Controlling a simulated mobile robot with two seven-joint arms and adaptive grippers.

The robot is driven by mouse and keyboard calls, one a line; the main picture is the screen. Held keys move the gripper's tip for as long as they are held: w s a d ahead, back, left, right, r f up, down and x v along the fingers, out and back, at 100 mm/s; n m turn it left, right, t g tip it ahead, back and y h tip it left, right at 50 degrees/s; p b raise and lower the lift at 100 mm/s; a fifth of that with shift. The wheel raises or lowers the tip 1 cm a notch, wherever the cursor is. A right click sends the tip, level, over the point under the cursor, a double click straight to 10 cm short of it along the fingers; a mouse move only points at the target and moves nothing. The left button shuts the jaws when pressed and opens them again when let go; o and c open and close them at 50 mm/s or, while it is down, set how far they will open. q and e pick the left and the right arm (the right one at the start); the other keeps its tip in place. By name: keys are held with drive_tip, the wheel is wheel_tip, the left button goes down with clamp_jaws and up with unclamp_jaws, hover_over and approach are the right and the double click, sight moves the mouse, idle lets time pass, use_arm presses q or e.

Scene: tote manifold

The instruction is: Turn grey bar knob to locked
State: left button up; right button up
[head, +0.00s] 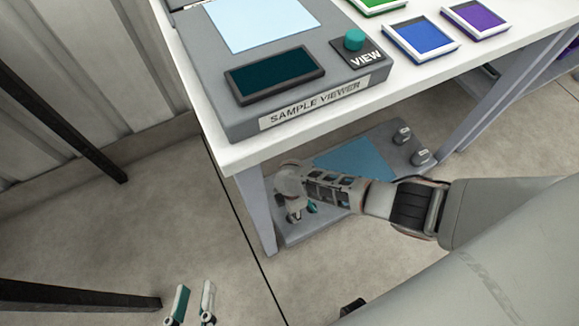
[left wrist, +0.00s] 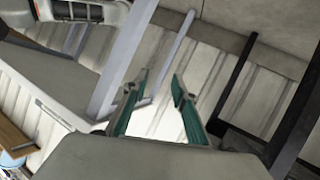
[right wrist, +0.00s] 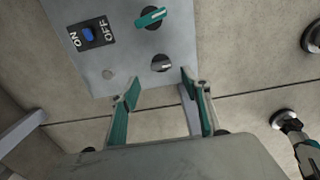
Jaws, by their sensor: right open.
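In the right wrist view, a grey bar knob (right wrist: 162,63) on a dark round base sits near the lower edge of a grey panel (right wrist: 115,15). Its bar lies roughly crosswise; I can read no locked mark. My right gripper (right wrist: 160,82) is open, its fingertips just short of the knob and to either side of its line. I cannot tell how much gap remains. In the head view my right gripper (head: 302,211) is low under the table, partly hidden by its own wrist. My left gripper (head: 193,296) is open and empty, also in the left wrist view (left wrist: 161,79).
The panel also carries a teal bar knob (right wrist: 150,18) and a blue ON/OFF switch (right wrist: 88,34). A white table (head: 225,155) with a sample viewer (head: 215,100) overhangs my right gripper. A table leg (head: 257,210) stands close by. Open floor lies left.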

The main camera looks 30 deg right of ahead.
sight(291, 216)
drive_tip(key=f+b, duration=0.1)
drive_tip(key=f, duration=0.1)
drive_tip(key=f+b, duration=0.1)
drive_tip(key=f, duration=0.1)
drive_tip(key=s+f+b, duration=0.1)
drive_tip(key=f, duration=0.1)
drive_tip(key=shift+w+f+b, duration=0.2)
drive_tip(key=shift+f+b, duration=0.15)
drive_tip(key=shift+f, duration=0.1)
use_arm(q)
drive_tip(key=d+n, duration=0.1)
drive_tip(key=s+d+n, duration=0.1)
drive_tip(key=n, duration=0.1)
drive_tip(key=d+f+n, duration=0.1)
drive_tip(key=d+n, duration=0.1)
drive_tip(key=shift+s+d, duration=0.1)
drive_tip(key=shift+s, duration=0.1)
use_arm(e)
drive_tip(key=shift+w, duration=0.2)
use_arm(q)
drive_tip(key=shift+r, duration=0.1)
use_arm(e)
drive_tip(key=shift+r, duration=0.1)
drive_tip(key=c, duration=1.1)
